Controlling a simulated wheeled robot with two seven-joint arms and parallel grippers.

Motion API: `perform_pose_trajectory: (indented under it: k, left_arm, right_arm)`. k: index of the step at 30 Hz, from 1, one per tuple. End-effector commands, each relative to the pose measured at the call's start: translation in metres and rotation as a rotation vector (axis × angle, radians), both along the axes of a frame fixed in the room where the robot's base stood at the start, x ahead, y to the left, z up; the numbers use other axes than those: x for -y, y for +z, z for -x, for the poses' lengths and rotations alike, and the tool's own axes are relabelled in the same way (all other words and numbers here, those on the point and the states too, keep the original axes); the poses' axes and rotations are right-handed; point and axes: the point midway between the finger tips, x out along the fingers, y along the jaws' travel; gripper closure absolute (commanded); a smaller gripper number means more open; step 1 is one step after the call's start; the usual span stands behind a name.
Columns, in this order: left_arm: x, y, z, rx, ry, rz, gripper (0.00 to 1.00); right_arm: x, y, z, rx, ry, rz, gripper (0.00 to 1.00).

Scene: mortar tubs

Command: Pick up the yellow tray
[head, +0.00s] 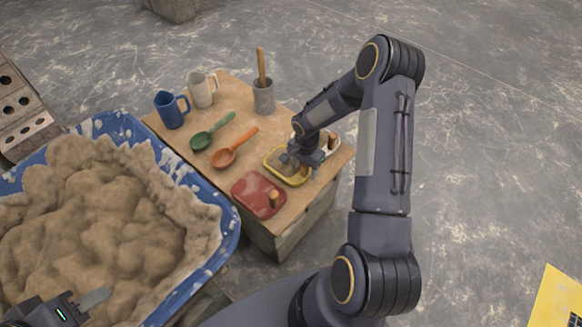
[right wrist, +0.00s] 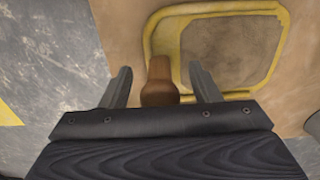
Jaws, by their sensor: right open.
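The yellow tray (head: 272,166) lies on the wooden table top near its right edge, with a greyish-brown inside and a yellow rim. In the right wrist view its rim (right wrist: 284,45) shows ahead of my fingers. A brown wooden handle (right wrist: 160,85) stands at the tray's left side there. My right gripper (right wrist: 160,72) is open, with one finger on each side of this handle and gaps to both. In the head view my right gripper (head: 302,159) hides part of the tray. My left gripper (head: 88,302) is partly in view over the mortar; its jaw state is unclear.
A red tray (head: 252,197) with a wooden knob lies close by. A blue tub (head: 226,228) of mortar is at left.

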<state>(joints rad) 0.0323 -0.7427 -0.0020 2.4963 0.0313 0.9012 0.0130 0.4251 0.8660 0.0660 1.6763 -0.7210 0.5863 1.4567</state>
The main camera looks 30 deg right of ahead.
Motion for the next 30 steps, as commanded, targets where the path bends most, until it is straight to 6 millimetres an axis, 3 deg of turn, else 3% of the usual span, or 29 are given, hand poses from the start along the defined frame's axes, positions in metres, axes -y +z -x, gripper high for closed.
perform_pose_trajectory:
  k: [3, 10, 23, 30]
  left_arm:
    - [0.0000, -0.0027, 0.0000, 0.000, 0.000, 0.000, 0.64]
    - [0.0000, -0.0022, 0.0001, 0.000, 0.000, 0.000, 0.64]
    - [0.0000, -0.0023, 0.0000, 0.000, 0.000, 0.000, 0.64]
    - [0.0000, -0.0021, 0.0000, 0.000, 0.000, 0.000, 0.64]
  right_arm:
    - [-0.0002, -0.0099, 0.0000, 0.000, 0.001, -0.001, 0.44]
    - [-0.0002, -0.0100, -0.0001, 0.001, 0.001, 0.000, 0.44]
    - [-0.0004, -0.0098, -0.0001, 0.001, 0.001, 0.000, 0.99]
    - [-0.0005, -0.0089, -0.0010, 0.003, 0.001, 0.000, 1.00]
